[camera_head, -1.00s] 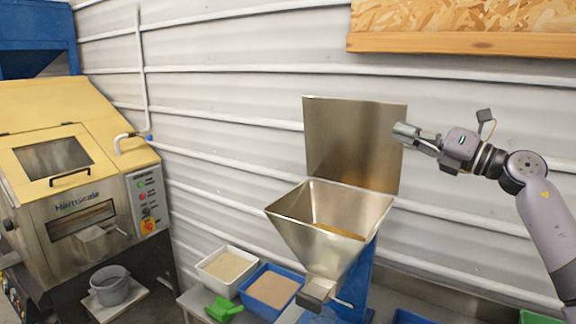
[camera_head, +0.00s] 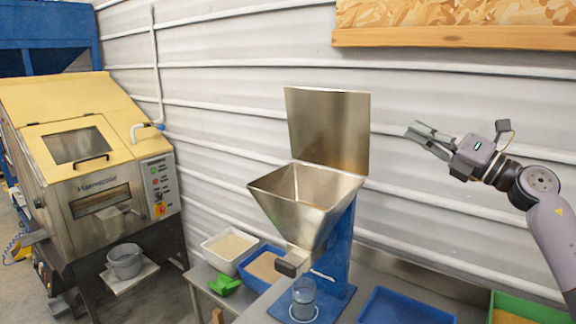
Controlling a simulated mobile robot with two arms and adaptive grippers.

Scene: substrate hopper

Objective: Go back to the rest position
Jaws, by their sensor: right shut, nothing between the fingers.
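My right gripper (camera_head: 428,137) is shut and empty. It is raised in front of the corrugated wall, to the right of the hopper's upright lid and apart from it. The steel hopper (camera_head: 300,215) stands on a blue stand (camera_head: 342,250) with its lid (camera_head: 328,130) open. I see little inside the hopper but bare metal. A clear cup (camera_head: 303,296) stands under its spout. My left gripper is not in view.
A white tray (camera_head: 211,244) and a blue tray (camera_head: 246,279) of substrate and a green scoop (camera_head: 224,285) are left of the hopper. An empty-looking blue tray (camera_head: 395,311) and a green tray (camera_head: 530,303) are at right. A yellow machine (camera_head: 85,150) with a grey bucket (camera_head: 125,264) stands at left.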

